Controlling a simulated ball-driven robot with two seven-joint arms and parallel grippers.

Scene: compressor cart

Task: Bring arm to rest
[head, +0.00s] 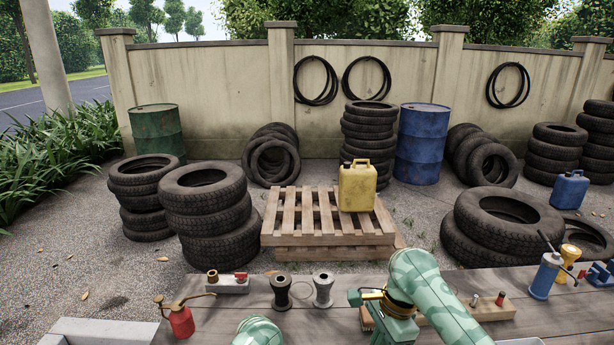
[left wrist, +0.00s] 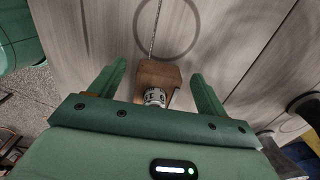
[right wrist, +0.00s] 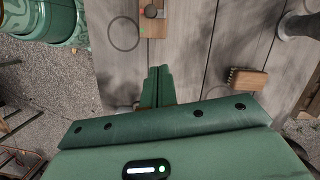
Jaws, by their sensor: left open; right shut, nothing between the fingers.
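My right arm (head: 412,275) reaches in from the lower right over the table in the head view. In the right wrist view my right gripper (right wrist: 158,75) has its two fingers together with nothing between them, above the planks. My left arm (head: 258,330) shows only as a rounded green part at the bottom edge of the head view. In the left wrist view my left gripper (left wrist: 158,82) has its fingers spread apart. A wooden block (left wrist: 160,72) with a metal fitting (left wrist: 154,97) lies between them in the picture; I cannot tell any contact.
The table (head: 250,300) holds a red oil can (head: 181,320), a dark spool-shaped part (head: 281,292), a grey one (head: 323,290) and a blue hand pump (head: 545,275). A wooden brush (right wrist: 248,79) lies right of my right gripper. Behind are a pallet (head: 300,225), a yellow canister (head: 357,187) and tyres.

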